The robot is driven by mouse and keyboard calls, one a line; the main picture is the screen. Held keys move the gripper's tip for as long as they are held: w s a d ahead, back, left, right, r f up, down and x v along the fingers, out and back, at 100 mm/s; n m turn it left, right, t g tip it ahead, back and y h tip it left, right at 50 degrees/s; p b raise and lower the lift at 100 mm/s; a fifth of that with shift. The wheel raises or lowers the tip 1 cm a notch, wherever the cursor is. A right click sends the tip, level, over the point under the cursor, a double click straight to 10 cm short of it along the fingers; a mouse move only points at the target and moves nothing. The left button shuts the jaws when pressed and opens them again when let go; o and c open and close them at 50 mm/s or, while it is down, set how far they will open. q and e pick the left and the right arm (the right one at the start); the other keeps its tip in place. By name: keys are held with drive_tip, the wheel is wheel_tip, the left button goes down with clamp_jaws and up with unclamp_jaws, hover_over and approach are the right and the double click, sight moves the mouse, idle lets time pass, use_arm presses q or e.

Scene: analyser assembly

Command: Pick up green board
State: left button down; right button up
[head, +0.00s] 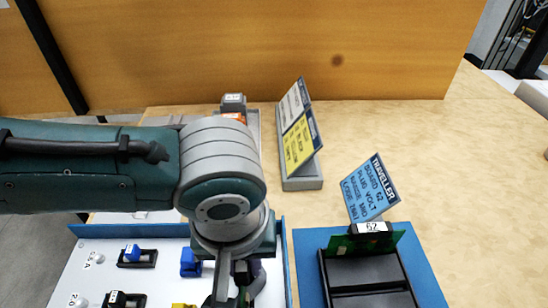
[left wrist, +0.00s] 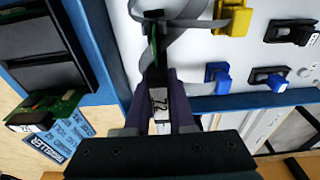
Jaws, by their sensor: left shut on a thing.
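My left gripper (head: 236,284) is low over the right part of the white panel. In the left wrist view its purple-padded fingers (left wrist: 159,112) are closed on the white-labelled end of a green board (left wrist: 152,56), which shows as a thin edge. The label is too small to read surely. A black clip (left wrist: 152,15) is at the board's far end; I cannot tell whether they touch. Another green board (head: 397,238), labelled 62, stands at the end of a black holder (head: 368,274); it also shows in the left wrist view (left wrist: 66,104). My right gripper is not in view.
The blue-edged white panel (head: 100,262) carries blue, yellow and black connectors, with grey ribbon cables (left wrist: 190,30) close around the gripper. A grey sign stand (head: 301,181) is farther back. The table's right side is clear.

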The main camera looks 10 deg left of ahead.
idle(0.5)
use_arm(q)
drive_tip(key=shift+r+p, duration=0.3)
drive_tip(key=shift+r, duration=0.3)
wheel_tip(320, 180, up, 19)
drive_tip(key=p, duration=0.4)
drive_tip(key=shift+p, duration=0.4)
drive_tip(key=c, duration=1.4)
unclamp_jaws()
drive_tip(key=shift+f, duration=0.1)
clamp_jaws()
